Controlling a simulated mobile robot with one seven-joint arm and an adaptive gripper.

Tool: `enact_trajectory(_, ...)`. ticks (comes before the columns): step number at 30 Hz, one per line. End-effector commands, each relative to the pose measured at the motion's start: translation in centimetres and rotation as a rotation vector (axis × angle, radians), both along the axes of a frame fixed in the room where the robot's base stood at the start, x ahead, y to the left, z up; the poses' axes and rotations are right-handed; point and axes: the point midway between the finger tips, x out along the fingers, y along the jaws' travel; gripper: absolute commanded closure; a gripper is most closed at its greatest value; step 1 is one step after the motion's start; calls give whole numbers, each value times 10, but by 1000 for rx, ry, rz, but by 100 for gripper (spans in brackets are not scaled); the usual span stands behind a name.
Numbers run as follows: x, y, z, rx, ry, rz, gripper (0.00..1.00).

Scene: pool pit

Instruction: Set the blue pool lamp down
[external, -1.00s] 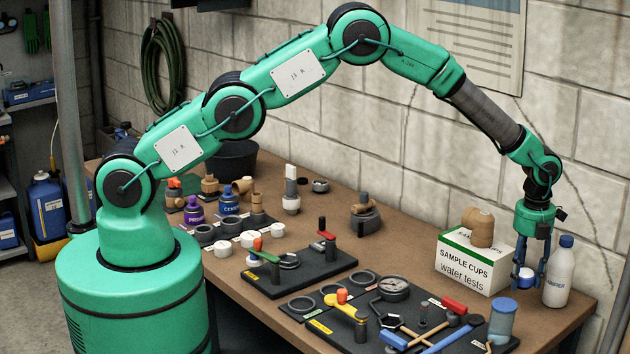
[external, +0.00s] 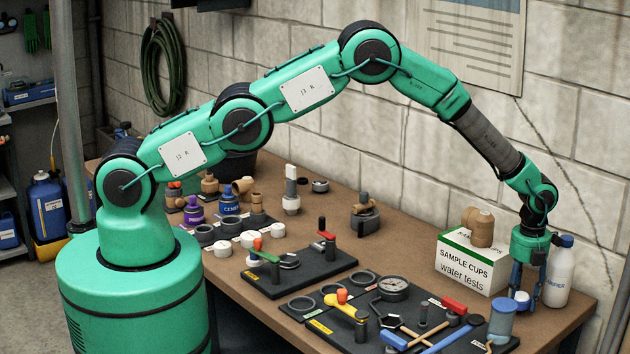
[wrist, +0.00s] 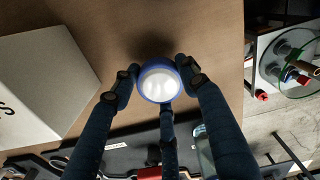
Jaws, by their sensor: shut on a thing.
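My gripper (external: 528,293) reaches straight down at the right end of the workbench (external: 565,312). It is shut on the blue pool lamp (external: 521,297), a small round piece with a white face. In the wrist view, the lamp (wrist: 158,82) sits between my fingertips (wrist: 156,78), its white face toward the camera and a blue rim around it. A dark shadow lies on the brown top beside it. The lamp is low, at or just above the bench; I cannot tell whether it touches. Fingers partly hide it in the external view.
The sample cups box (external: 473,264) stands left of my gripper, with a tan fitting (external: 479,228) on top. A white bottle (external: 558,274) is close behind. A blue-lidded jar (external: 501,320) and the black tool board (external: 372,335) are in front. Bare bench lies around the lamp.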

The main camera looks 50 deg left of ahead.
Motion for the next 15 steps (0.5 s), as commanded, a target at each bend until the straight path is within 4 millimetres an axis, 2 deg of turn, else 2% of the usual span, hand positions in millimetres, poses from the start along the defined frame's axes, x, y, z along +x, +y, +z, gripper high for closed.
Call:
enact_trajectory(5,0,0,-13,-1,-1,0,84)
enact_trajectory(15,0,0,-15,-1,-1,0,84)
